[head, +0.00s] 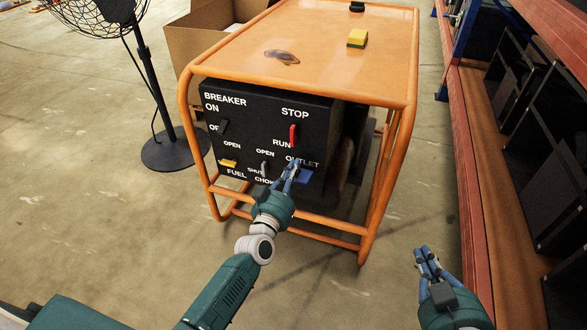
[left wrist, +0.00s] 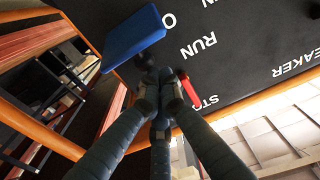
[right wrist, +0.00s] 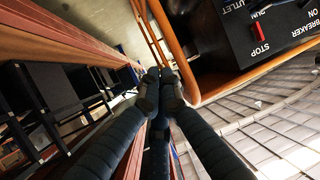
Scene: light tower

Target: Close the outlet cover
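The blue outlet cover (head: 305,176) is at the lower right of the black generator panel (head: 255,105), just below the OUTLET label. In the left wrist view the cover (left wrist: 134,38) appears as a blue flap sticking out from the panel, so it looks open. My left gripper (head: 293,168) is just left of the cover in the head view and partly overlaps it; its fingertips (left wrist: 160,88) are together with nothing between them. Whether it touches the cover is unclear. My right gripper (head: 427,256) is shut and empty, away from the generator; its fingertips (right wrist: 160,86) are together.
An orange tube frame (head: 372,205) surrounds the generator, with a bar below the panel. A red run/stop lever (head: 293,135) is above the outlet. A yellow sponge (head: 357,38) lies on top. A shelf rack (head: 480,190) stands right; a fan (head: 150,80) stands left.

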